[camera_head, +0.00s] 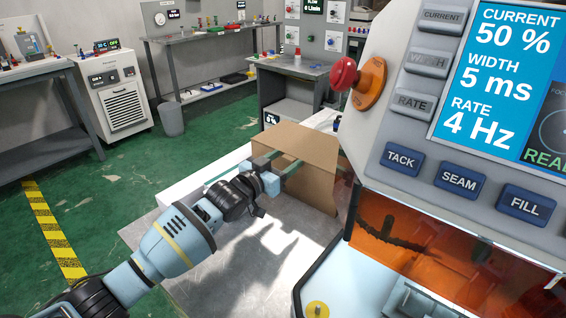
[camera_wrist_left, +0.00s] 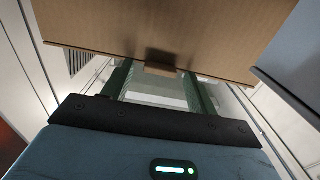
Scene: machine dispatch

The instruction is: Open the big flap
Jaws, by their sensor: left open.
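A brown cardboard box (camera_head: 312,150) stands on the grey bench beside the machine. In the left wrist view, a broad cardboard panel (camera_wrist_left: 165,22) spans the top, with a small tab (camera_wrist_left: 160,69) at its lower edge. I cannot tell whether this panel is the big flap. My left gripper (camera_head: 290,160) is at the near left side of the box. Its two green fingers (camera_wrist_left: 160,84) are apart, to either side of the tab, with the far ends hidden by the cardboard. I cannot tell whether they touch it. My right gripper is not in view.
A grey machine with a screen (camera_head: 515,75), a red knob (camera_head: 343,74) and an orange window (camera_head: 430,260) fills the right, close to the box. The metal bench top (camera_head: 235,265) is bare in front of the box. Other benches stand at the back.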

